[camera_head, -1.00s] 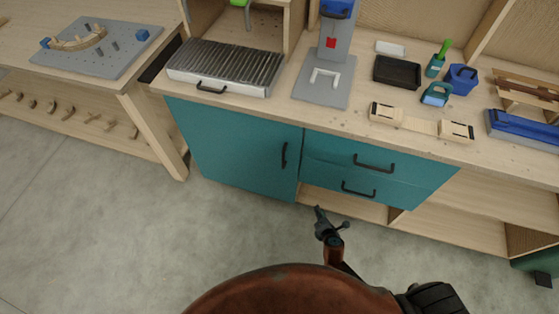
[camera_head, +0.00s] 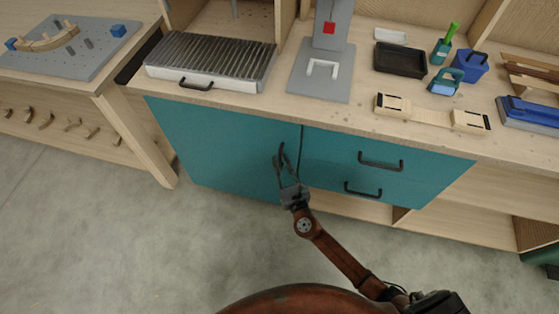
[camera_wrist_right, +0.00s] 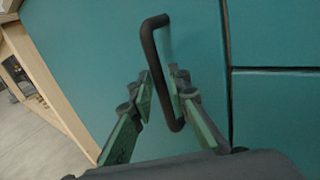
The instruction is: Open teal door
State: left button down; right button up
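The teal door (camera_head: 215,145) is the wide left front of the cabinet, and it sits flush and closed. Its dark upright handle (camera_head: 284,153) is near the door's right edge. The handle also shows in the right wrist view (camera_wrist_right: 149,45) as a black bar. My right gripper (camera_head: 280,160) is at this handle. In the right wrist view the right gripper (camera_wrist_right: 161,88) is open, with its fingers on either side of the bar and a small gap visible. Whether a finger touches the bar is unclear. My left gripper is not in view.
Two teal drawers (camera_head: 400,162) with dark handles are right of the door. The worktop (camera_head: 345,112) above holds a ribbed grill-like box (camera_head: 210,65), a grey stand (camera_head: 320,80) and a black tray (camera_head: 400,60). The grey floor (camera_head: 120,235) before the door is clear.

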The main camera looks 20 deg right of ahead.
jog(key=shift+w, duration=0.4)
jog(key=shift+c, duration=0.3)
grip_shut()
